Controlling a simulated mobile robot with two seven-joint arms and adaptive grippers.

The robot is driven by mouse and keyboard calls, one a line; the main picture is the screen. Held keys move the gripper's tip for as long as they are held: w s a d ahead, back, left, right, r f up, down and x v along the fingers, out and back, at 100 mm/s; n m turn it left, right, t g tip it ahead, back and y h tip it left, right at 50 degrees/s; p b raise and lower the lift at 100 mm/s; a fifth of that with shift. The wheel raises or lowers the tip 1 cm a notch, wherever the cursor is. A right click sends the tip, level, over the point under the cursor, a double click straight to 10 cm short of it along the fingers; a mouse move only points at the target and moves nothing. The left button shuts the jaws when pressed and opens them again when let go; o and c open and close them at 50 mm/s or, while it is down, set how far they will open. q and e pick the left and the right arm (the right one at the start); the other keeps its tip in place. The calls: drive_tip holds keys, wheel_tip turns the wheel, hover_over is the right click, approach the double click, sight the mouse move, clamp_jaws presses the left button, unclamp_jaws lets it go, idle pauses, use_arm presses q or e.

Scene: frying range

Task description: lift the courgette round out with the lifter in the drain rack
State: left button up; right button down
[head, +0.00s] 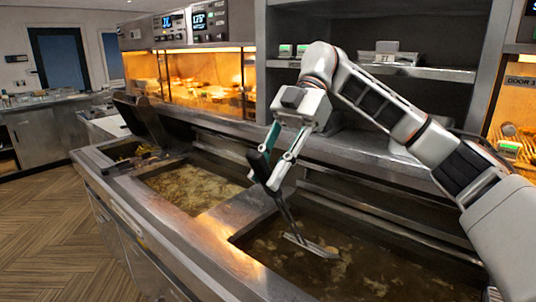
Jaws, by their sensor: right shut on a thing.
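My right gripper (271,172) is shut on the black handle of the lifter (312,246), above the nearer oil vat (215,240). The lifter hangs down at a tilt, and its flat metal head is at the oil surface in that vat. Several pale brownish pieces (344,268) float around the head. I cannot tell which of them, if any, is the courgette round, or whether anything lies on the lifter. I cannot make out the drain rack for certain. My left gripper is not in view.
A second oil vat (190,170) with frying food lies farther left, past a metal divider. A dark raised lid or panel (140,118) stands beyond it. A lit food cabinet (205,80) and a steel shelf (420,72) stand behind. The floor at left is clear.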

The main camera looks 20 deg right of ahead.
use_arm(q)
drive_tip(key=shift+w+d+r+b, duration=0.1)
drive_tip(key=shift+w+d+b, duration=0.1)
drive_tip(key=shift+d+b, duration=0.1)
use_arm(e)
drive_tip(key=w+d+f+t+h, duration=0.1)
drive_tip(key=d+f, duration=0.1)
drive_tip(key=f, duration=1)
drive_tip(key=w+d+f+t+h, duration=0.1)
drive_tip(key=d+f+h, duration=0.1)
drive_tip(key=f, duration=1.1)
drive_tip(key=shift+w+d, duration=0.35)
drive_tip(key=shift+w, duration=0.05)
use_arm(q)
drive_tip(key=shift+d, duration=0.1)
